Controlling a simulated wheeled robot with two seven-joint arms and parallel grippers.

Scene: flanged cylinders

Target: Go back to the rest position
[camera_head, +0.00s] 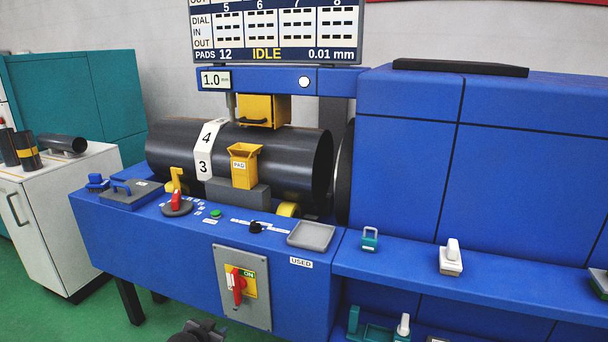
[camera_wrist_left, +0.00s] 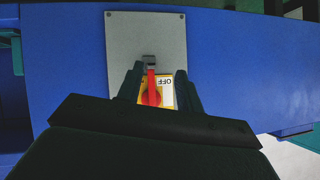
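My left gripper (camera_head: 205,328) shows as a dark shape at the bottom edge of the head view, below and in front of the switch panel and apart from it. In the left wrist view its two dark fingers (camera_wrist_left: 158,72) stand apart, open, with nothing held. The red switch handle (camera_wrist_left: 152,90) shows beyond the gap between them, on a yellow plate marked OFF. In the head view the red handle (camera_head: 238,286) stands upright on the grey switch panel (camera_head: 258,312), with ON showing beside it. My right gripper is not in view.
The blue machine (camera_head: 130,233) carries a large dark flanged cylinder (camera_head: 285,160), a yellow PAD holder (camera_head: 244,165) and a grey USED tray (camera_head: 311,235). A white cabinet (camera_head: 60,225) with dark cylinders stands at the left. A blue ledge (camera_head: 500,291) with small tools runs right. Green floor is clear at lower left.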

